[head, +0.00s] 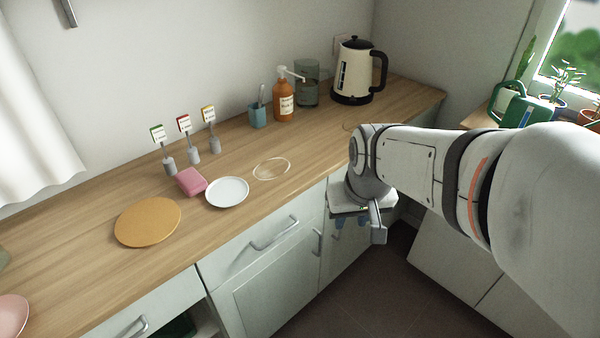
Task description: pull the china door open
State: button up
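Pale grey-green cabinet fronts run under the wooden counter. One door (272,283) is below a drawer with a bar handle (274,234). A vertical handle (317,242) is at this door's right edge. Another door (345,255) is to its right, partly hidden by my arm, with a small handle (335,236) near its left edge. Both doors look shut. I see no label telling which is the china door. My gripper (360,224) points down in front of the right-hand door, just off the counter's front edge. Its fingers are partly hidden, and contact with a handle cannot be made out.
On the counter (90,225) are an orange round mat (148,222), a white plate (227,192), a pink sponge (191,182), several label holders, a soap bottle (284,100) and a kettle (354,72). Plants stand by the window. Floor (375,300) before the doors is clear.

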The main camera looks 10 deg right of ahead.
jog(key=t+b, duration=0.1)
jog(key=b, duration=1.7)
send_near(320, 242)
notch_tip(320, 242, down, 2)
jog(key=shift+t, duration=0.3)
jog(key=b+x, duration=0.1)
jog(key=x, duration=0.3)
jog(key=b+x, duration=0.2)
jog(key=x, duration=0.2)
jog(key=shift+w+d+f, duration=0.1)
jog(key=shift+w+f, duration=0.1)
jog(key=shift+w, duration=0.15)
jog(key=shift+c, duration=0.5)
grip_shut()
